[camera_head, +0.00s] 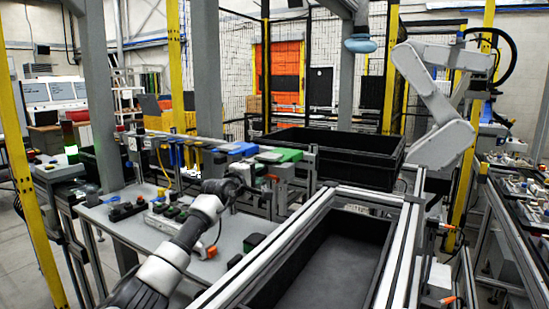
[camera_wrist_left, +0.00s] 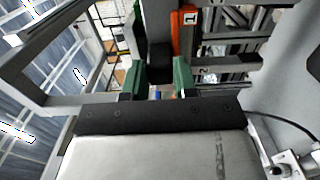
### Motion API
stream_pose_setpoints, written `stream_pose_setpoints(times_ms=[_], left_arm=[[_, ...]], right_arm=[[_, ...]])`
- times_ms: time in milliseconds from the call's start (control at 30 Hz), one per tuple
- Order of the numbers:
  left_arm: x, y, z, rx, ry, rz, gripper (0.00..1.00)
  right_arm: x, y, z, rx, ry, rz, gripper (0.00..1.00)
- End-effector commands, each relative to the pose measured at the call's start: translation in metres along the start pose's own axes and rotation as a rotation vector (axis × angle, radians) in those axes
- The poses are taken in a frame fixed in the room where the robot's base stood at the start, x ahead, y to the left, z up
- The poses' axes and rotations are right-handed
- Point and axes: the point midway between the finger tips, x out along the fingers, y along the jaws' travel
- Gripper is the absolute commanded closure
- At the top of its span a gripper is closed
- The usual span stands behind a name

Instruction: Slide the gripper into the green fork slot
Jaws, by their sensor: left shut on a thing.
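My left gripper (camera_head: 238,186) is at the end of a grey and black arm, beside the rack of coloured fixtures. In the left wrist view the gripper (camera_wrist_left: 157,82) has a green piece on each side of a dark part (camera_wrist_left: 160,62) and is shut on it. A green block (camera_head: 284,155) sits on the rack just beyond the gripper in the head view. Its slot opening is not clear, and I cannot tell whether the gripper touches it. My right gripper is out of view.
Blue blocks (camera_head: 240,148) stand on the rack left of the green one. An orange part marked 1 (camera_wrist_left: 184,32) is close ahead in the wrist view. A grey table (camera_head: 160,232) holds small dark parts. A large black bin (camera_head: 386,232) is at the front right.

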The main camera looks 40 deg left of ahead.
Motion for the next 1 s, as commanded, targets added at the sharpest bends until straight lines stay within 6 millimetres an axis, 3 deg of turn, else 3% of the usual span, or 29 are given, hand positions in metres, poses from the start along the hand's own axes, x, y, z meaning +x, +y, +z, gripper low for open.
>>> stream_pose_setpoints(times_ms=[1000], left_arm=[[0.017, 0.005, -0.001, -0.002, 0.003, 0.011, 1.0]], right_arm=[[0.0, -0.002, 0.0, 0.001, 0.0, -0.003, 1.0]])
